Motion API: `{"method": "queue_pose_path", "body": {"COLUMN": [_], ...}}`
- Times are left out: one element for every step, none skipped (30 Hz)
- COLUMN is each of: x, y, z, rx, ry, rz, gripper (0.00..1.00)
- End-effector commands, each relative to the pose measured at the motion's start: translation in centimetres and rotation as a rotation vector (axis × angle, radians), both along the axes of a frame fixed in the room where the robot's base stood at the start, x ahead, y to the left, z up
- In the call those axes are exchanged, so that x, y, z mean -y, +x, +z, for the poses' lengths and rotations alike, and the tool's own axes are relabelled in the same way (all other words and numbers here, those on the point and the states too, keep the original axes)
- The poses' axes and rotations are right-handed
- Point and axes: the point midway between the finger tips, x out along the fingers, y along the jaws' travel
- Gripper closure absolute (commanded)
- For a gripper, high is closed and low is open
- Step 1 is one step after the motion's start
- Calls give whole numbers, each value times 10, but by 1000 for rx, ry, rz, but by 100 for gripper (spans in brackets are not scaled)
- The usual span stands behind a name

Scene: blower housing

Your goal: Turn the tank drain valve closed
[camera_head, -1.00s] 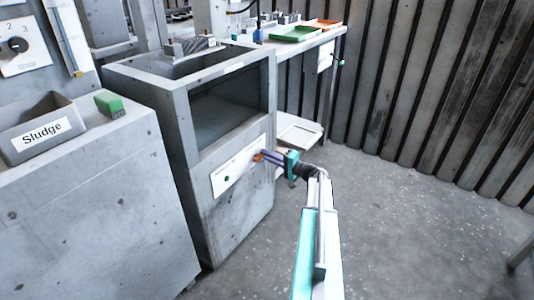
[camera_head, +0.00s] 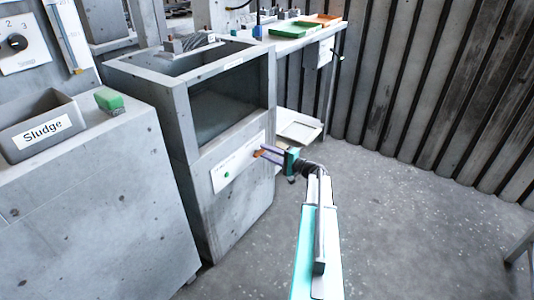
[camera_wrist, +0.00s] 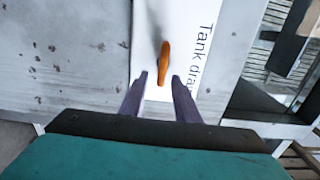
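The tank drain valve has an orange handle (camera_wrist: 164,62) on a white plate (camera_wrist: 150,25) lettered "Tank dra…", the rest cut off by the frame. In the wrist view the handle stands nearly upright in the picture, tilted slightly. My gripper (camera_wrist: 160,78) is open, its two purple fingers apart, with the handle just ahead of and between the tips. In the head view my gripper (camera_head: 266,151) is at the handle (camera_head: 257,153) on the front of the grey tank (camera_head: 185,145). A green dot (camera_head: 226,175) shows on the plate. I cannot tell whether the fingers touch the handle.
A grey cabinet (camera_head: 110,200) with a bin labelled "Sludge" (camera_head: 40,130) and a green block (camera_head: 109,100) stands at left. A bench with green (camera_head: 295,31) and orange trays is behind.

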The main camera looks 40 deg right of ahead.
Motion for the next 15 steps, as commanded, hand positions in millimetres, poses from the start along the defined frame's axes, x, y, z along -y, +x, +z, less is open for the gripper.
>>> {"method": "queue_pose_path", "body": {"x": [0, 0, 0, 0, 0, 1, 1, 1, 1, 2, 2, 3, 4, 5, 6], "y": [0, 0, 0, 0, 0, -1, -2, -3, -5, -6, -9, -12, -15, -19, -24], "z": [0, 0, 0, 0, 1, 1, 1, 1, 1, 1, 1, 2, 2, 2, 2], "rx": [0, 0, 1, 1, 1, 1, 1, 1, 1, 1, 1, 1, 1, 0, 0], "ry": [0, -1, -1, -1, -1, -1, -1, -1, -1, -1, -1, -1, -1, -1, -1], "rz": [0, 0, 0, 0, -1, -1, -1, -1, -1, -1, 0, -1, -1, -2, -3], "gripper": [71, 71, 71, 71, 71, 71, 71, 71, 71, 71, 71, 71, 71, 71, 71]}}
